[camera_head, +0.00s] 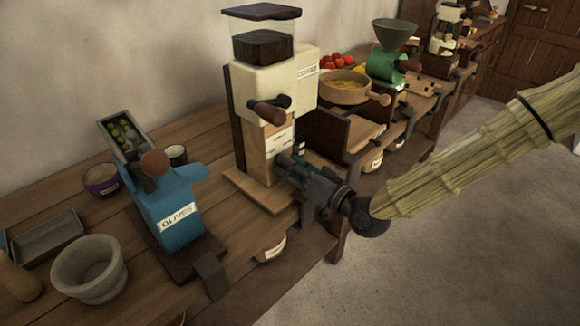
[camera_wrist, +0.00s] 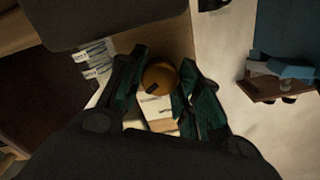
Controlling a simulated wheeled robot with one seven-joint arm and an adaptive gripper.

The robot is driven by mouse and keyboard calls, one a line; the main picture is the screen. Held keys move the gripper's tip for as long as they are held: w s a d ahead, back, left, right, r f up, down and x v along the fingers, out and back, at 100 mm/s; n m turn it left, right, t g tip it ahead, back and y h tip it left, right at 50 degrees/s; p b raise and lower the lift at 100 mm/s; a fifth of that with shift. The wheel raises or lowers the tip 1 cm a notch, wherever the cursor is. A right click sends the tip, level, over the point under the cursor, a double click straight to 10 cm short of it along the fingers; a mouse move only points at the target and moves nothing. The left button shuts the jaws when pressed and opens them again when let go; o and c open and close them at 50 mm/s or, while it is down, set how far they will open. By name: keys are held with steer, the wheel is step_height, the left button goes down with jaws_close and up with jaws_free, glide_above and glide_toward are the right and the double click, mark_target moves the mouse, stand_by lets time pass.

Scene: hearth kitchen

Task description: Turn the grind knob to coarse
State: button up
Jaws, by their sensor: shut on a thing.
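The coffee grinder (camera_head: 270,85) is a cream and wood machine with a dark hopper on top and a brown handle on its front. My gripper (camera_head: 287,165) reaches the lower wooden front of the grinder from the right. In the wrist view, the round yellow-brown grind knob (camera_wrist: 161,76) with a small dark mark lies between the green-padded fingers of my gripper (camera_wrist: 160,95), which are shut on it. A pale label (camera_wrist: 155,107) shows just below the knob, too small to read. In the head view, my gripper hides the knob.
A blue olive press (camera_head: 172,208) stands left of the grinder, with a stone mortar (camera_head: 90,270) nearer the front. A wooden bowl (camera_head: 345,88) and a green grinder (camera_head: 385,66) stand behind to the right. Open floor (camera_head: 390,265) lies at right.

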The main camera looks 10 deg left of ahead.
steer(key=shift+d+f, duration=0.1)
steer(key=o, duration=1.1)
steer(key=shift+c, duration=0.2)
steer(key=v, duration=1.2)
